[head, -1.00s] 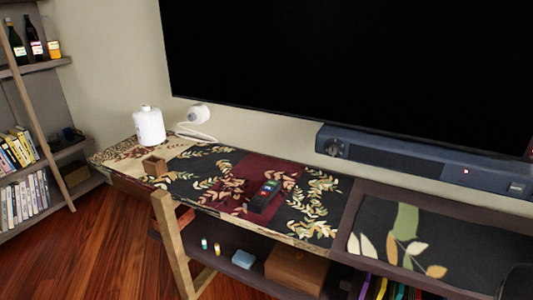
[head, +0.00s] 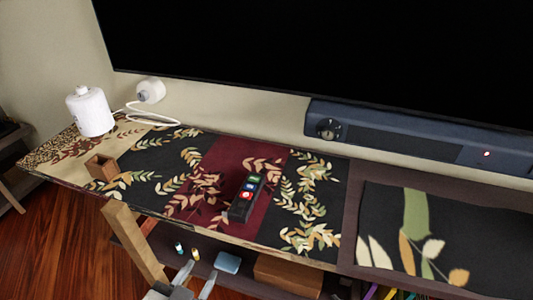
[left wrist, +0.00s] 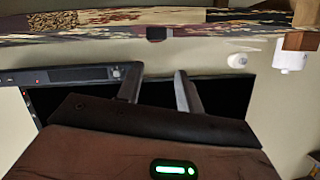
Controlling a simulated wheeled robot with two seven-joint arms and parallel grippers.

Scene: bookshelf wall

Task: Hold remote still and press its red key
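The black remote (head: 240,211) lies on the dark red part of the patterned cloth on the shelf top. Its red key (head: 246,196) faces up, with a blue key and a green key beyond it. My left gripper (head: 201,270) is at the bottom of the head view, in front of the shelf's front edge and apart from the remote. In the left wrist view its two fingers (left wrist: 158,85) stand apart with nothing between them. A small dark block at the cloth's edge in that view (left wrist: 156,34) looks like the remote. My right gripper is not in view.
A white jar (head: 91,113) and a small brown wooden box (head: 102,167) stand at the left of the shelf. A dark blue soundbar (head: 400,143) sits behind, below the large black screen (head: 330,60). The cloth around the remote is clear.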

